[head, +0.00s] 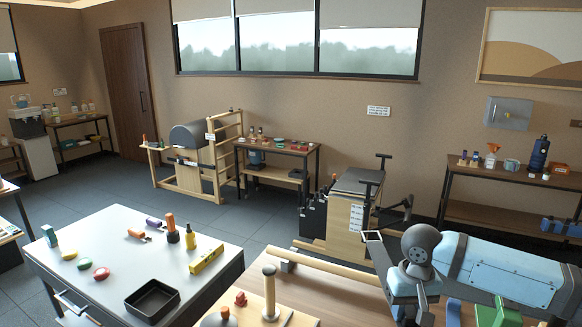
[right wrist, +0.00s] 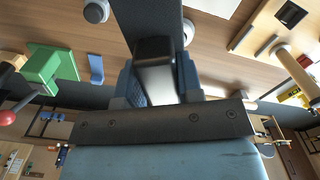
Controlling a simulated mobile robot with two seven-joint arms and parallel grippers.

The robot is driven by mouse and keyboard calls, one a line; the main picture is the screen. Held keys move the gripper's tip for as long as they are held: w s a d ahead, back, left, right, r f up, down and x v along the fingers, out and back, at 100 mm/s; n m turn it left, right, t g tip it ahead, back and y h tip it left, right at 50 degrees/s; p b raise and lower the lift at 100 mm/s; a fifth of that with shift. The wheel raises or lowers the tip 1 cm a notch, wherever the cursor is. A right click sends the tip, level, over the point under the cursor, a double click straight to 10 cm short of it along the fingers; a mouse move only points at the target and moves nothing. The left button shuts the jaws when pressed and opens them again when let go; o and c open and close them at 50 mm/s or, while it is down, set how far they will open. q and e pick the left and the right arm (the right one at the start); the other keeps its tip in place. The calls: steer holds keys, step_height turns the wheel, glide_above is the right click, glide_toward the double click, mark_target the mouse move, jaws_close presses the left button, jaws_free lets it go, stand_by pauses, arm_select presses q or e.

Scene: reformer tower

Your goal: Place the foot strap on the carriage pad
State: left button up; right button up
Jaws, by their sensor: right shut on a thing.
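In the right wrist view, my right gripper (right wrist: 157,72) has its two blue fingers shut on a dark block-like thing (right wrist: 154,48). A dark grey strip (right wrist: 152,14) runs on from it to the top edge. I cannot tell for sure whether this held thing is the foot strap. A wooden surface with several things lies beyond it. In the head view, my right arm comes in from the right, and its fingertips cannot be made out. The carriage pad cannot be clearly told in either view. My left gripper is not in view.
A green block (right wrist: 50,66) and a blue piece (right wrist: 96,68) are on the wooden surface. A pale table (head: 105,231) at the left bears a black tray (head: 152,299) and several small things. A chair-like apparatus with a dark top (head: 357,181) stands beyond the wooden surface.

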arm_select(q)
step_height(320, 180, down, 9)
steer(key=b, duration=1)
arm_select(e)
step_height(320, 180, down, 11)
steer(key=s+r+p, duration=0.3)
steer(key=r+p, duration=0.1)
steer(key=p, duration=0.1)
steer(key=s+r+p, duration=0.3)
steer(key=r+p, duration=0.2)
steer(key=p, duration=0.1)
steer(key=s+r+p, duration=0.3)
steer(key=r+p, duration=0.1)
steer(key=p, duration=0.2)
steer(key=shift+s+r, duration=0.2)
steer(key=shift+s, duration=0.2)
steer(key=shift+s+r, duration=0.2)
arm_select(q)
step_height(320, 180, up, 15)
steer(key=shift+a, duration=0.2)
arm_select(e)
steer(key=shift+f, duration=0.15)
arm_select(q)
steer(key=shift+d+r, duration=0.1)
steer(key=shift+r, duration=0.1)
